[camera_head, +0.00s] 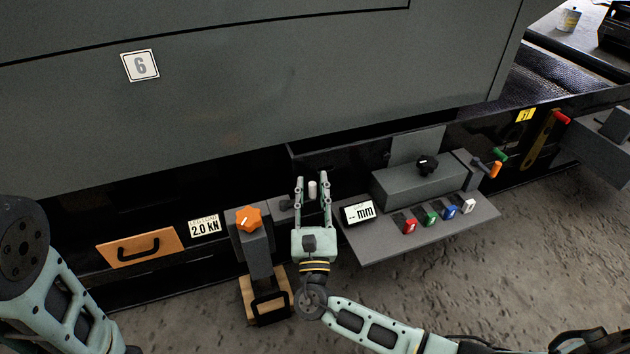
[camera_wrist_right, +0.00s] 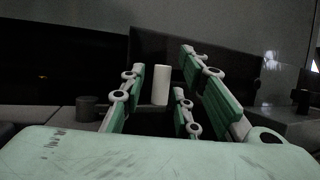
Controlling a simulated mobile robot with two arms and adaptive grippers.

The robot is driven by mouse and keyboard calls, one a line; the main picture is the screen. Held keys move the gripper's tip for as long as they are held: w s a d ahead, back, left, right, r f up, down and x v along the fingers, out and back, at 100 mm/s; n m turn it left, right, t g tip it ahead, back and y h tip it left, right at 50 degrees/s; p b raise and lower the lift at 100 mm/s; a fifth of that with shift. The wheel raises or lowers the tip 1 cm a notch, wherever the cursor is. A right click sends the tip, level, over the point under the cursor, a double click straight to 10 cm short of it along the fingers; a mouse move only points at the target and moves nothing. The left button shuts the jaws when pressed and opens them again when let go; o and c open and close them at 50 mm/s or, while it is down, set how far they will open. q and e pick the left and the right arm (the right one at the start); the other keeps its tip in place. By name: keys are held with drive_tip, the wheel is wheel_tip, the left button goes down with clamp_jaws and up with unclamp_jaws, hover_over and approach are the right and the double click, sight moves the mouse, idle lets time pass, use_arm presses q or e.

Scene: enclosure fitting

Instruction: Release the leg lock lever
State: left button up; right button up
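My right gripper (camera_head: 312,188) is open, fingers pointing away from me toward the dark front of the machine. A short upright white handle (camera_head: 312,190) shows between its fingertips; it looks like the leg lock lever, but no label confirms this. In the right wrist view the white handle (camera_wrist_right: 161,85) stands between the spread fingers (camera_wrist_right: 165,90), with gaps on both sides and no visible contact.
Left of the gripper are an orange star knob (camera_head: 249,219) on a grey post, a "2.0 kN" load sign (camera_head: 204,226) and an orange panel with a black handle (camera_head: 141,248). Right of it is a shelf (camera_head: 425,237) with a "mm" display (camera_head: 358,211) and several coloured buttons.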

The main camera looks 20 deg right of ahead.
drive_tip(key=shift+c, duration=0.4)
clamp_jaws()
drive_tip(key=shift+a, duration=0.1)
